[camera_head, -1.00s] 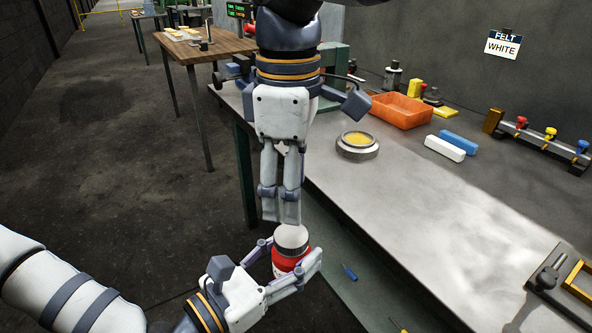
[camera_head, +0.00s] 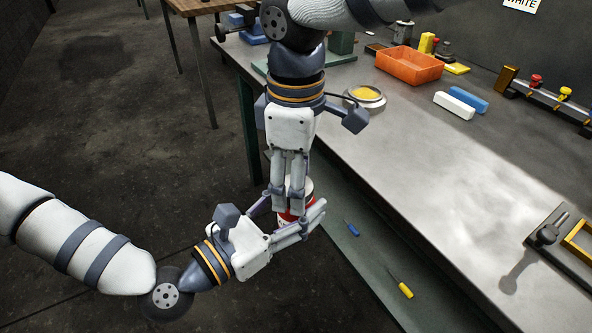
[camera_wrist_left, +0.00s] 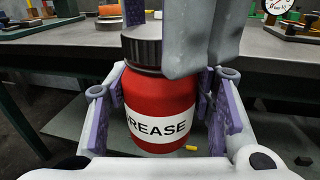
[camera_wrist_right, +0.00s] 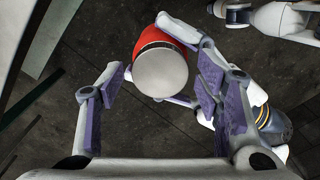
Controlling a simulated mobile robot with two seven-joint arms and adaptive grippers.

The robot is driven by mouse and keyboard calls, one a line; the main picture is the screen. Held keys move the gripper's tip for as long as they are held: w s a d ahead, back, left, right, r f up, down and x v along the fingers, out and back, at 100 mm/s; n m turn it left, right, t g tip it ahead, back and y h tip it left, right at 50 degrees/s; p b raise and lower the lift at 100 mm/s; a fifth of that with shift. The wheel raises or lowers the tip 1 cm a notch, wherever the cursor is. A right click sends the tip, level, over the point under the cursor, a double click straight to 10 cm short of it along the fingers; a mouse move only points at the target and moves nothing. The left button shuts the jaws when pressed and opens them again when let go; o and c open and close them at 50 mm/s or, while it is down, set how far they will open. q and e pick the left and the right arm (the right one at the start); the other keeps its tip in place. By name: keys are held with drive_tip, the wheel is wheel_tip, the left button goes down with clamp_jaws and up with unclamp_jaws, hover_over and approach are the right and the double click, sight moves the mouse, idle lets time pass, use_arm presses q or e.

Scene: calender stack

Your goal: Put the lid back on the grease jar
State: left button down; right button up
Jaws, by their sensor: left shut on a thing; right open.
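The grease jar (camera_wrist_left: 160,112) is red with a white label, and it stands upright between the fingers of my left gripper (camera_head: 294,208), which is shut on it beyond the bench's near edge. A ribbed dark lid with a pale flat top (camera_wrist_left: 143,47) sits level on the jar's mouth in the left wrist view. The pale top also shows in the right wrist view (camera_wrist_right: 160,73). My right gripper (camera_wrist_right: 162,95) points down over the jar, its fingers open on either side of the lid. Whether its pads touch the lid, I cannot tell. The fingers hide much of the jar in the head view.
The grey bench (camera_head: 440,160) runs along the right, with much clear top. On it are a round yellow-topped dish (camera_head: 366,96), an orange bin (camera_head: 409,66) and white and blue blocks (camera_head: 454,105). A yellow-handled tool (camera_head: 405,290) lies on the lower shelf.

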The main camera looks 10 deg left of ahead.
drive_tip(key=c, duration=1.2)
drive_tip(key=o, duration=1.3)
drive_tip(key=shift+o, duration=0.2)
wheel_tip(320, 180, up, 12)
